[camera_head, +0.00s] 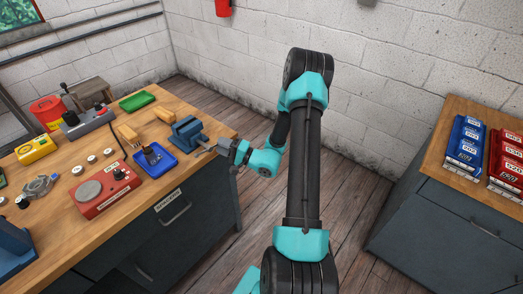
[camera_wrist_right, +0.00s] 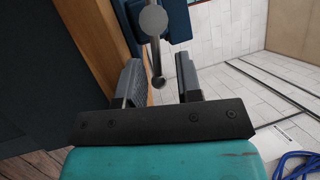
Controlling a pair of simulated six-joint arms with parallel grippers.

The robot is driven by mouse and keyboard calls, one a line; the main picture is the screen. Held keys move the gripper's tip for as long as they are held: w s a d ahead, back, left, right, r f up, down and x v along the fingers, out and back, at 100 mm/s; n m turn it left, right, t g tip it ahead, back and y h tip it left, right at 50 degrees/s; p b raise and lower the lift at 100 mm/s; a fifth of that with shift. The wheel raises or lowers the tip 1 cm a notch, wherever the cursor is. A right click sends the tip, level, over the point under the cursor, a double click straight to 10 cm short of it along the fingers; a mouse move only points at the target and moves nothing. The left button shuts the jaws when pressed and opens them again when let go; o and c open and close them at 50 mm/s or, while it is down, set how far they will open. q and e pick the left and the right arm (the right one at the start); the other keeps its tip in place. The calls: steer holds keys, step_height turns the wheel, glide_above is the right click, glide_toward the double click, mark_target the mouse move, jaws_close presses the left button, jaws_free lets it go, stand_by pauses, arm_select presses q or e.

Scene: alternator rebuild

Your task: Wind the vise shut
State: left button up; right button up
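The blue vise (camera_head: 187,133) sits at the right end of the wooden workbench. In the right wrist view part of its blue body (camera_wrist_right: 179,18) shows at the top, with the round grey screw end (camera_wrist_right: 153,20) in front. The thin handle bar (camera_wrist_right: 156,58) hangs down from the screw and ends in a small ball. My right gripper (camera_head: 212,150) is beside the vise at the bench edge. In the wrist view the right gripper (camera_wrist_right: 159,82) is open, its fingers on either side of the handle's lower end, with gaps on both sides. My left gripper is not in view.
The workbench (camera_head: 215,122) also holds a blue tray (camera_head: 168,168), a red box with a round plate (camera_head: 107,194), a green tray (camera_head: 137,101) and a yellow device (camera_head: 35,150). A second cabinet with blue bins (camera_head: 466,145) and red bins (camera_head: 507,160) stands at right. Open floor lies between.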

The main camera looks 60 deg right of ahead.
steer(key=v, duration=1.6)
steer(key=shift+m+h, duration=0.4)
steer(key=shift+h, duration=0.3)
steer(key=x, duration=0.6)
steer(key=a+x, duration=0.1)
steer(key=x, duration=1.1)
steer(key=shift+a+r, duration=0.2)
steer(key=shift+r, duration=0.15)
steer(key=n, duration=0.2)
steer(key=shift+s+d+r+n+g+y, duration=0.1)
steer(key=shift+s+r+n+g+y, duration=0.05)
steer(key=shift+r+n+g+y, duration=0.2)
steer(key=n+g, duration=0.1)
steer(key=n, duration=0.1)
steer(key=r+n, duration=0.1)
steer(key=n, duration=0.1)
steer(key=shift+r+g, duration=0.25)
steer(key=shift+g, duration=0.1)
steer(key=shift+s+n, duration=0.15)
steer(key=shift+n, duration=0.3)
steer(key=v, duration=1.7)
steer(key=shift+r, duration=0.1)
